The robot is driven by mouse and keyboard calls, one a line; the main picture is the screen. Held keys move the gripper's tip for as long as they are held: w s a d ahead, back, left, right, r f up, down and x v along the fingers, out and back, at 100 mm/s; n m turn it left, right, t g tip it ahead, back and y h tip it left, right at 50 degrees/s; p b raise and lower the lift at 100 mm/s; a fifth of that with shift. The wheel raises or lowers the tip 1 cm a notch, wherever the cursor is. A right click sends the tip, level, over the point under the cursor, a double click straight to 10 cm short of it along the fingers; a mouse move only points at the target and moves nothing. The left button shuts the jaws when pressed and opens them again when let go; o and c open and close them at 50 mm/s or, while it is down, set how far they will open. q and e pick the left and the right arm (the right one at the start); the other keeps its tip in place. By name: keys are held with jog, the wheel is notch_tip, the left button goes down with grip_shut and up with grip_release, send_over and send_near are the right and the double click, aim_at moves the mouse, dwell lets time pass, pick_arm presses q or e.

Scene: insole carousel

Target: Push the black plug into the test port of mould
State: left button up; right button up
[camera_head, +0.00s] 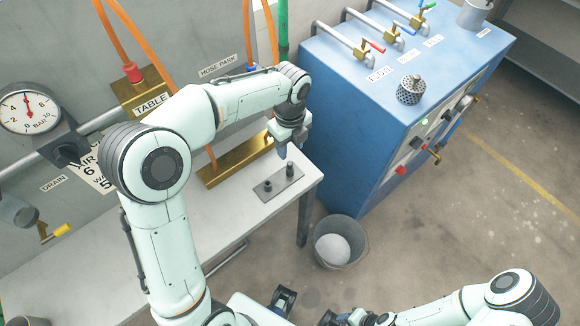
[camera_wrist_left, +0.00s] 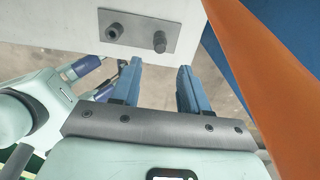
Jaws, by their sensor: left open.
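A grey plate (camera_head: 277,182) lies on the white table near its right end. Two short dark posts stand on it: a lower one (camera_head: 267,186) at left and a taller one (camera_head: 289,171) at right. Either could be the black plug; I cannot tell which. Both also show on the plate in the left wrist view (camera_wrist_left: 137,33). No mould with a test port can be made out. My left gripper (camera_head: 284,151) is open above the plate's far side, with nothing seen between its blue fingers (camera_wrist_left: 159,70). My right arm's end (camera_head: 345,318) is cut off at the bottom edge.
A brass block (camera_head: 235,166) lies on the table (camera_head: 170,215) just behind the plate. Orange hoses (camera_head: 145,40) hang at the back. A blue cabinet (camera_head: 350,110) with valves stands at right. A grey bucket (camera_head: 362,243) stands on the floor below the table's end.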

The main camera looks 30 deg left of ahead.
aim_at(290, 163)
pick_arm(q)
notch_tip(290, 163, down, 7)
jog(key=b, duration=0.4)
jog(key=shift+f+b, duration=0.4)
jog(key=shift+f, duration=0.05)
pick_arm(e)
jog(key=f, duration=0.2)
jog(key=s+f, duration=0.1)
jog(key=f, duration=0.2)
jog(key=shift+s+f, duration=0.15)
jog(key=shift+s, duration=0.05)
pick_arm(q)
jog(key=shift+p, duration=0.5)
pick_arm(e)
jog(key=shift+w+r, duration=0.1)
jog(key=shift+r, duration=0.4)
pick_arm(q)
grip_shut()
jog(key=shift+r, duration=0.2)
pick_arm(e)
jog(key=shift+r, duration=0.1)
